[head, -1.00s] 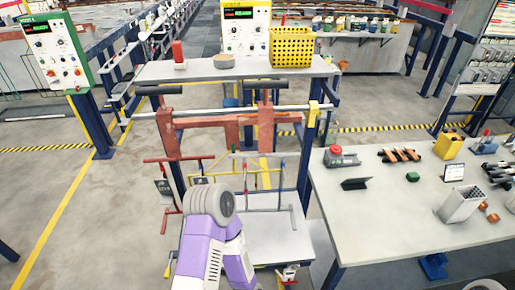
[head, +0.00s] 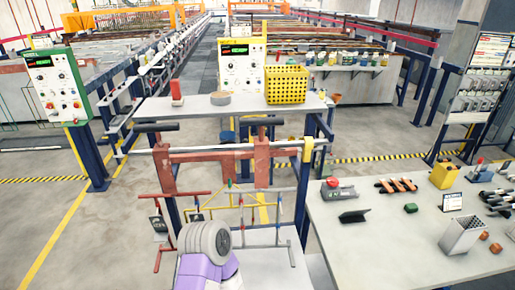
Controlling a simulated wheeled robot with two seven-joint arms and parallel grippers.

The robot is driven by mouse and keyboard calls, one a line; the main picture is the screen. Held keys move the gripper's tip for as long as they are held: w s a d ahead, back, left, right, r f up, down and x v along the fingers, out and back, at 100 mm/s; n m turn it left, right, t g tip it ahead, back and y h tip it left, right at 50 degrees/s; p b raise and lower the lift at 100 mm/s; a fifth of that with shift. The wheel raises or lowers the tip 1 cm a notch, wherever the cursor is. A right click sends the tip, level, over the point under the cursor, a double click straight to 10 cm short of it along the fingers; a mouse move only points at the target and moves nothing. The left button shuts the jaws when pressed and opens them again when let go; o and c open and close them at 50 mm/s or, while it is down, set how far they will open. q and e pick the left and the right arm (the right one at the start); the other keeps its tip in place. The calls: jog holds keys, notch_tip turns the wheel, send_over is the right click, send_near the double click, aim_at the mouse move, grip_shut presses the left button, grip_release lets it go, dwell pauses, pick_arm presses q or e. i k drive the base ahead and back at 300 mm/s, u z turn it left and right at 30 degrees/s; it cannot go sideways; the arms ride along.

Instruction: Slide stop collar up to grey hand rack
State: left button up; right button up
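A yellow block (head: 308,149), which looks like the stop collar, sits near the right end of the pale horizontal bar (head: 212,147). A grey hand rack (head: 277,222) of thin rods stands below the bar, right of the middle. Its lower left part is partly hidden. A red hand rack (head: 184,194) is at the left, and a yellow one is between them, partly behind my arm. One purple and grey arm of mine rises from the bottom, left of centre. No gripper fingers show, and no contact with the collar or racks is visible.
Behind the bar, a grey shelf (head: 192,109) carries a red item (head: 176,92), a grey disc (head: 220,99) and a yellow basket (head: 286,84). A grey table (head: 380,237) with tools and small parts stands at the right. Brownish-red brackets (head: 262,163) cross the bar.

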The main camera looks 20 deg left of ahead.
aim_at(306, 154)
jog(key=k, duration=1.25)
jog(key=z, duration=0.6)
jog(key=i, duration=1.6)
jog(key=u, duration=0.6)
